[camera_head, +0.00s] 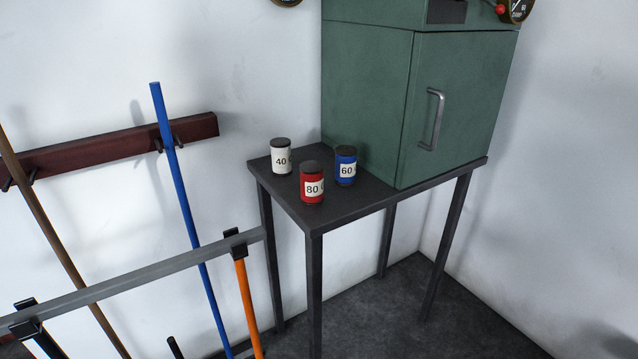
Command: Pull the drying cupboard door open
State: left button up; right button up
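The drying cupboard (368,95) is a green box standing on a dark table. Its door (462,105) is the front face on the right and looks shut. A grey vertical bar handle (432,120) is on the left part of the door. Neither of my grippers shows in the head view, so how they stand relative to the handle cannot be seen.
On the dark table (335,213), left of the cupboard, stand a white jar (281,157), a red jar (312,185) and a blue jar (346,168). A grey rail (150,273) with hung tools and a wall rack (100,151) with poles are at left. Floor shows at lower right.

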aim_at(457, 80)
jog(key=l+u, duration=0.3)
jog(key=l, duration=0.35)
jog(key=l+u, duration=0.3)
jog(key=l, duration=0.4)
